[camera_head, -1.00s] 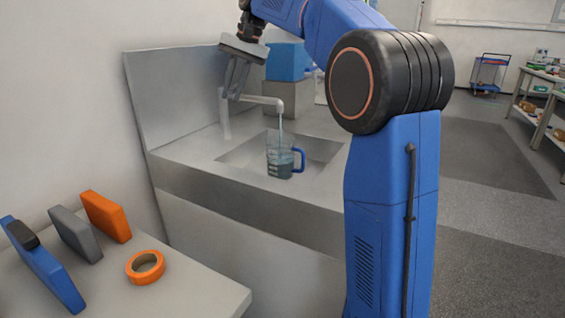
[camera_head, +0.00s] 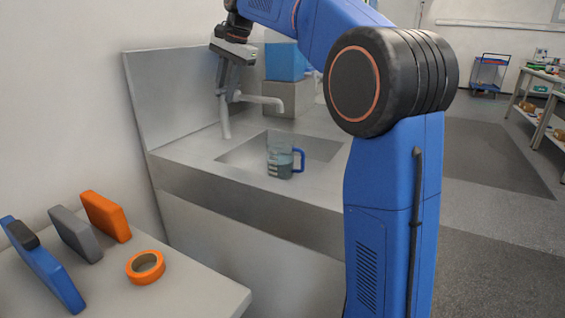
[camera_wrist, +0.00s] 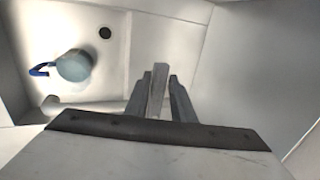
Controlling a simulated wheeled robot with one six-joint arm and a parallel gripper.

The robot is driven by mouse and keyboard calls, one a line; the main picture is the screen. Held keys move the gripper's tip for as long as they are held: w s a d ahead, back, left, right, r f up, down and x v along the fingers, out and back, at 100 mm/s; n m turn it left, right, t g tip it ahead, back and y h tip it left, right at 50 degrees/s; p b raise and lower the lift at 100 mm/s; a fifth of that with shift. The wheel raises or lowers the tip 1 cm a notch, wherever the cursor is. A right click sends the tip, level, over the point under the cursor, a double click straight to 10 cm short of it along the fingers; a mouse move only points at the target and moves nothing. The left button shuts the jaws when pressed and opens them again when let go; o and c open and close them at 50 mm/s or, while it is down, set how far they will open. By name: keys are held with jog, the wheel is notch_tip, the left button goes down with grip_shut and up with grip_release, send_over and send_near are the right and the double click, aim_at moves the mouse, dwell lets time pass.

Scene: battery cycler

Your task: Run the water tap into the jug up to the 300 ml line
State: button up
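The clear jug (camera_head: 279,160) with a blue handle stands upright in the sink basin, below the spout of the grey tap (camera_head: 262,100). It holds bluish water to roughly half its height or a bit more; the marks are too small to read. No stream shows under the spout. My gripper (camera_head: 225,72) is at the top of the tap. In the wrist view my gripper (camera_wrist: 158,85) has a finger on each side of the grey tap lever (camera_wrist: 159,76) and looks shut on it. The jug (camera_wrist: 75,66) shows there from above, left of the fingers.
The sink basin (camera_head: 235,155) is clear around the jug, with a dark drain hole (camera_wrist: 105,32). A blue box (camera_head: 285,62) stands behind the tap. A bench at front left holds an orange tape roll (camera_head: 145,267) and several flat blocks. A wall rises left of the sink.

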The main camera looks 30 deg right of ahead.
jog(key=shift+o, duration=1.2)
jog(key=shift+a, duration=0.1)
jog(key=v, duration=0.7)
jog(key=shift+r, duration=0.45)
